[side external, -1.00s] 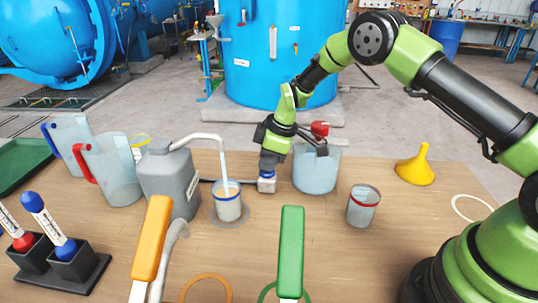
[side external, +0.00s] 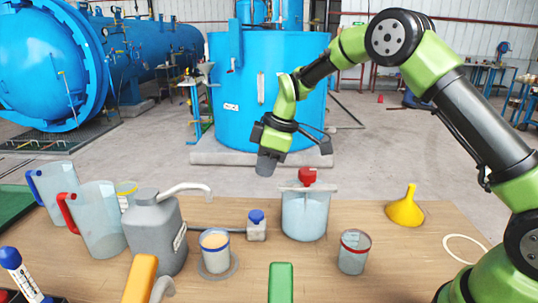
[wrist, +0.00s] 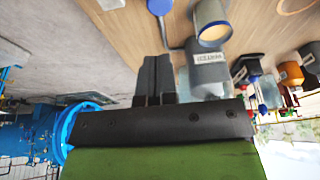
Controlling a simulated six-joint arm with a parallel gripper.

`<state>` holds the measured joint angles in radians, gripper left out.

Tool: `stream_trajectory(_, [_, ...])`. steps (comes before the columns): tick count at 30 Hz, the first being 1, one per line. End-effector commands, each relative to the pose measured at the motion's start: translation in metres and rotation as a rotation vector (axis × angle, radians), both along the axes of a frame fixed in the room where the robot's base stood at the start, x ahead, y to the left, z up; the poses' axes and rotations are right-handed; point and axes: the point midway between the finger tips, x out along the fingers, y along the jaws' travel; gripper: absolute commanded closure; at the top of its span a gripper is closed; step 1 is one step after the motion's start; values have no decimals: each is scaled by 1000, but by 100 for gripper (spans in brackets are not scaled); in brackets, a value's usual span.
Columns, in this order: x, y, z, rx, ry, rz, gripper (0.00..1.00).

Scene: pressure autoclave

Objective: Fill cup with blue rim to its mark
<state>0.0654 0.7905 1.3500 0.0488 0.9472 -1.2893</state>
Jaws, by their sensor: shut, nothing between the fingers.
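The cup with the blue rim (side external: 215,254) stands upright on a round grey pad, below the curved white spout (side external: 188,188) of the grey canister (side external: 155,232). Its inside looks tan at the top; I cannot read its mark or exact level. No stream falls from the spout. A small white box with a blue button (side external: 257,224) stands right of the cup, joined to the canister by a dark line. My gripper (side external: 266,166) is shut and empty, raised above and behind the button. The wrist view shows the closed fingers (wrist: 155,78), the cup (wrist: 212,28) and the button (wrist: 159,6).
A clear tank with a red knob (side external: 306,212) and a red-rimmed cup (side external: 354,252) stand to the right, with a yellow funnel (side external: 405,208) beyond. Clear jugs with a red handle (side external: 98,222) and a blue handle (side external: 58,190) stand left. Orange and green handles are in front.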

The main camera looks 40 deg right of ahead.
Motion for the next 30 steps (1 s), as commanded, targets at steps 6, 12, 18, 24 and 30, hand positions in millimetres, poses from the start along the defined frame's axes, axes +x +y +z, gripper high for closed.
stream_trajectory(6, [-4, -5, 23, 0, -1, 0, 100])
stream_trajectory(12, [-5, -5, 26, -1, -1, 1, 100])
stream_trajectory(18, [-5, -5, 26, 0, -2, 1, 100])
stream_trajectory(24, [-5, -5, 26, 0, -2, 1, 100])
stream_trajectory(30, [-5, -5, 26, 0, -2, 1, 100])
